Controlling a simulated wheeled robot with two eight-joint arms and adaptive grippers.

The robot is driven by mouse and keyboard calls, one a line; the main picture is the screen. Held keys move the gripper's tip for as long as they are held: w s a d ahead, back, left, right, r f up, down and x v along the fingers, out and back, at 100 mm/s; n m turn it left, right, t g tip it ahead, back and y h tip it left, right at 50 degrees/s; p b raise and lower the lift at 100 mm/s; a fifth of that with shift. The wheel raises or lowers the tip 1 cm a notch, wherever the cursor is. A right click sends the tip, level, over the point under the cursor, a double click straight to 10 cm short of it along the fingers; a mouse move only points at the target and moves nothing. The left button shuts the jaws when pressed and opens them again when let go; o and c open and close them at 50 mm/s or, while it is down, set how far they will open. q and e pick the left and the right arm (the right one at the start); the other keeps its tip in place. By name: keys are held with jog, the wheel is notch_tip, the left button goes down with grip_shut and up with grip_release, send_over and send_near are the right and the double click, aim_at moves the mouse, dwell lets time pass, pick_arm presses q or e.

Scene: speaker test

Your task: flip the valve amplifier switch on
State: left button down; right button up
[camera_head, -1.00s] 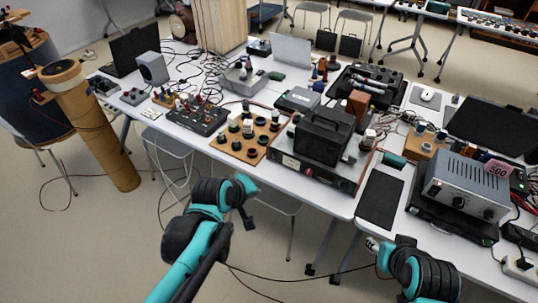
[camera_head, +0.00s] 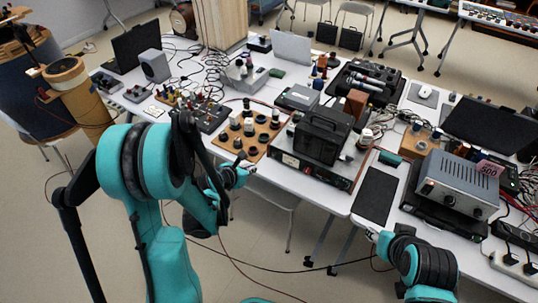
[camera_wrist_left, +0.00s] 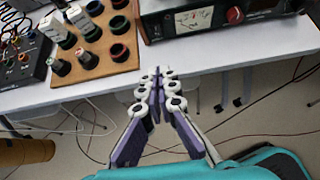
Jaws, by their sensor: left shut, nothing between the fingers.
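The likely valve amplifier is a low unit with a dark front panel (camera_head: 308,171), a meter and reddish edges, on the near side of the table. A black box with a handle (camera_head: 322,138) sits on top of it. In the left wrist view its front panel (camera_wrist_left: 262,12) shows at the top with a red-marked meter. I cannot make out which part is its switch. My left gripper (camera_head: 243,170) is shut and empty, in front of the table edge and left of the unit; its fingers (camera_wrist_left: 160,76) point toward the table. My right gripper (camera_head: 373,236) is at lower right, its jaws unclear.
A wooden board (camera_head: 232,146) with several sockets and plugs lies left of the unit. A black mixer (camera_head: 205,112) is further left. Cables hang below the table.

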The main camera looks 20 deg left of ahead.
dwell(0.3)
pick_arm(q)
jog(key=b, duration=0.3)
send_near(273, 154)
jog(key=f, duration=0.4)
jog(key=shift+w+d+f, duration=0.15)
jog(key=shift+w+f, duration=0.1)
jog(key=shift+w+d+r+b, duration=0.1)
jog(key=shift+w+d+b, duration=0.1)
jog(key=shift+w, duration=0.4)
jog(key=shift+w+d+r+b, duration=0.1)
jog(key=shift+w+d+b, duration=0.1)
jog(key=shift+w, duration=0.45)
jog(key=shift+w+d+r, duration=0.1)
jog(key=shift+w+r, duration=0.1)
jog(key=shift+w, duration=0.55)
